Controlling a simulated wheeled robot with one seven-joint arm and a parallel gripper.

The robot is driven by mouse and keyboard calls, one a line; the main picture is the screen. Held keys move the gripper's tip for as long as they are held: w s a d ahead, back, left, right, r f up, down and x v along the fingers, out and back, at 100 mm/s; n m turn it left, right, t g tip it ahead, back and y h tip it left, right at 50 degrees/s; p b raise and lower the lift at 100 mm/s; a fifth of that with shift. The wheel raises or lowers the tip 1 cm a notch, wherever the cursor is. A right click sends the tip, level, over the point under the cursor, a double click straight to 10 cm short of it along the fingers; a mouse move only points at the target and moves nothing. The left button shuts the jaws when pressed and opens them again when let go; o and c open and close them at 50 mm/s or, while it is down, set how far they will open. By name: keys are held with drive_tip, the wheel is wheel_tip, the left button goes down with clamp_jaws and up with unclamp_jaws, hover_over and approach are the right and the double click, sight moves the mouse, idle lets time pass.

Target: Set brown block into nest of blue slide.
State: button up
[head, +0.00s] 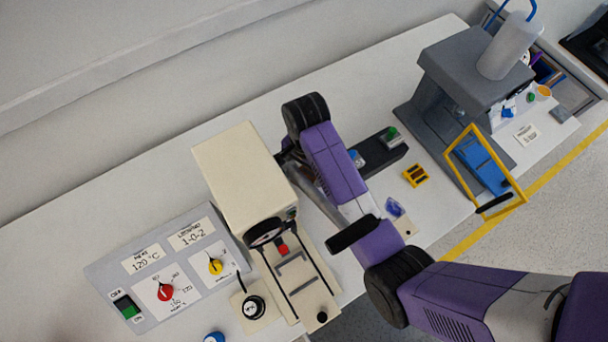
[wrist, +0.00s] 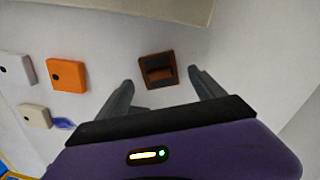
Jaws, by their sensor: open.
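A brown block (wrist: 158,70), with a recess in its top face, lies on the white table in the wrist view. My gripper (wrist: 160,78) is open, with one finger on each side of the block in the picture. I cannot tell its height above the block, and no contact shows. In the head view my purple arm covers that area, and I cannot make out the brown block there. The blue slide (head: 481,160) is at the grey press on the right, seen through a yellow frame. Its nest is not clearly visible.
The yellow guard frame (head: 462,150) stands before the grey press (head: 448,75). A cream machine (head: 240,180) stands left of my arm, beside a switch panel (head: 165,270). An orange block (wrist: 67,75) and white blocks (wrist: 33,116) lie left of my gripper.

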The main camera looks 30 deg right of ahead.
drive_tip(key=shift+f, duration=1.05)
drive_tip(key=c, duration=1.6)
drive_tip(key=shift+c, duration=0.2)
drive_tip(key=shift+r, duration=0.15)
drive_tip(key=shift+r, duration=0.55)
wheel_tip(320, 180, up, 2)
drive_tip(key=shift+w+r+b, duration=0.1)
drive_tip(key=shift+r+b, duration=0.05)
drive_tip(key=shift+b, duration=0.4)
drive_tip(key=s+b, duration=0.2)
drive_tip(key=s, duration=1.6)
drive_tip(key=shift+s+b, duration=0.1)
drive_tip(key=shift+b, duration=0.25)
